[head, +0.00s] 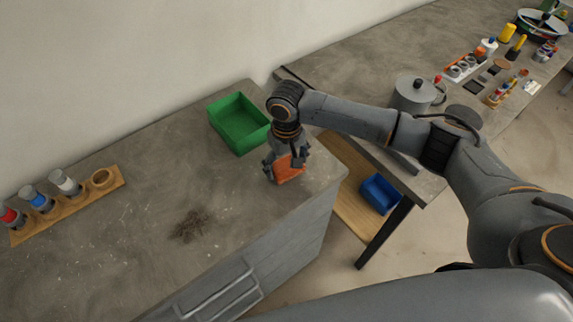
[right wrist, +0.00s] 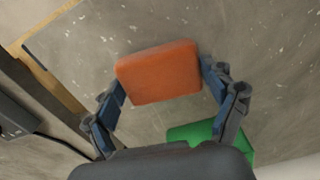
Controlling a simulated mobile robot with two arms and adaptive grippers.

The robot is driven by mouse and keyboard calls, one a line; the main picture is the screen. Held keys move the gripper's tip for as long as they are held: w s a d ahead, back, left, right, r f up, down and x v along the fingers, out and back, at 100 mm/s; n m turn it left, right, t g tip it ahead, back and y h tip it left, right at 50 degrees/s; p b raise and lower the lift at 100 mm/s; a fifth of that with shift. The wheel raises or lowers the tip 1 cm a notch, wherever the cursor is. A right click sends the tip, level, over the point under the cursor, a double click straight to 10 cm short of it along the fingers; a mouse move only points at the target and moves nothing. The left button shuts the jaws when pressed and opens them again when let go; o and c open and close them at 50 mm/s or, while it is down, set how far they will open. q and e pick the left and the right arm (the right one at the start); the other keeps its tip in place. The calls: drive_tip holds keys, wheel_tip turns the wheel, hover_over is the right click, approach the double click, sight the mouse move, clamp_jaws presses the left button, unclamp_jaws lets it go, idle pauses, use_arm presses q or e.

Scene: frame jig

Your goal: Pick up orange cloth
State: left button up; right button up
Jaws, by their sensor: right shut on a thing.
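The orange cloth (head: 289,170) shows in the head view as a folded block at the right end of the grey counter. In the right wrist view the orange cloth (right wrist: 158,72) sits between the two fingers. My right gripper (head: 286,163) points down over it and is shut on it, with one finger at each side; it also shows in the right wrist view (right wrist: 160,88). Whether the cloth touches the counter or is a little above it I cannot tell. My left gripper is not in view.
A green bin (head: 238,124) stands close behind the gripper. A dark dirt patch (head: 191,225) lies on the counter (head: 110,255). A wooden rack (head: 75,203) with bottles is at the left. A grey pot (head: 412,94) and a blue bin (head: 380,194) are at the right.

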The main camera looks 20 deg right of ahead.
wheel_tip(320, 180, up, 3)
drive_tip(key=shift+f+b, duration=0.1)
drive_tip(key=shift+b, duration=0.4)
drive_tip(key=s+a+r, duration=0.3)
drive_tip(key=s+r, duration=0.7)
drive_tip(key=s, duration=0.3)
drive_tip(key=shift+s+a+b, duration=0.15)
drive_tip(key=shift+s+b, duration=0.15)
drive_tip(key=shift+b, duration=0.05)
